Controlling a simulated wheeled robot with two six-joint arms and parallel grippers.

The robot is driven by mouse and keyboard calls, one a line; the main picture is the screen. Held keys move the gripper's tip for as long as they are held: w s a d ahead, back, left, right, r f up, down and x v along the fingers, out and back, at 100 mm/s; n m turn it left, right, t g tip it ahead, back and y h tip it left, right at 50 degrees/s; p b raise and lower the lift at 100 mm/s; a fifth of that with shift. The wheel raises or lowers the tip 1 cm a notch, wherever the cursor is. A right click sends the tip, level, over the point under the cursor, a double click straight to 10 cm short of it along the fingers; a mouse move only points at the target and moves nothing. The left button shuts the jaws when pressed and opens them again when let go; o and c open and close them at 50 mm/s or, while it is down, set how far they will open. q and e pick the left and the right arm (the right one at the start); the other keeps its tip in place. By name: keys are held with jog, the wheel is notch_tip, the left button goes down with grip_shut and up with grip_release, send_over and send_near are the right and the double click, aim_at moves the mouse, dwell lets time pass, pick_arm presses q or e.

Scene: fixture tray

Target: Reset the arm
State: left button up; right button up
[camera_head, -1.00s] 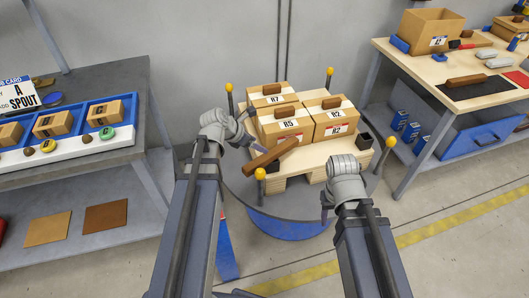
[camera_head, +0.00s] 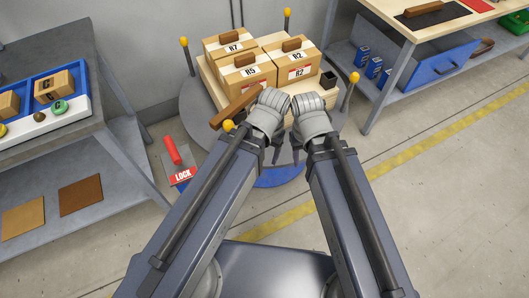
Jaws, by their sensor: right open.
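My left gripper (camera_head: 270,150) and my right gripper (camera_head: 300,150) are close together at the picture's middle, in front of the pallet, fingers pointing down. The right gripper is open with nothing seen between its fingers. The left fingers are partly hidden behind its wrist, so I cannot tell whether they are open or shut. Both forearms come up from the bottom edge and lean inward. The wrists nearly touch in the picture; I cannot tell whether they do.
A round stand holds a pallet with cartons R7 (camera_head: 230,45), R5 (camera_head: 248,75) and R2 (camera_head: 297,66). A brown bar (camera_head: 234,106) lies at the front left. Yellow-topped posts stand around. A red LOCK sign (camera_head: 182,175) is left. Benches flank both sides.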

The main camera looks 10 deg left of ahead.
dwell(0.3)
pick_arm(q)
notch_tip(320, 180, up, 10)
jog(key=p, duration=1)
jog(key=shift+r, duration=0.25)
jog(key=shift+o, duration=0.4)
jog(key=shift+f, duration=0.2)
